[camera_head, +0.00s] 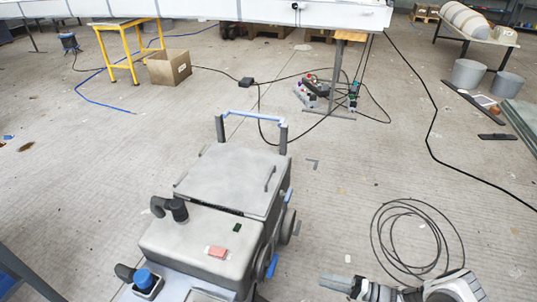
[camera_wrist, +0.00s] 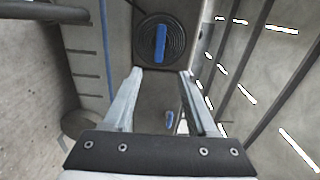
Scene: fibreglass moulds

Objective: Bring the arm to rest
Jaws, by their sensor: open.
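My arm reaches in at the bottom right of the head view, low beside a coiled black cable on the floor. My gripper (camera_head: 336,282) points left there, toward the grey machine but apart from it. In the wrist view my gripper (camera_wrist: 161,72) has its two pale fingers spread, with nothing held between them. Past the fingertips is a round black ribbed part with a blue bar (camera_wrist: 160,43); I cannot tell how far off it is.
A grey machine (camera_head: 222,185) with a blue handle fills the lower middle. The coiled cable (camera_head: 415,238) lies right of it. Farther off are a cardboard box (camera_head: 169,68), a yellow trestle (camera_head: 128,52), grey buckets (camera_head: 468,74) and loose cables. Open floor lies between.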

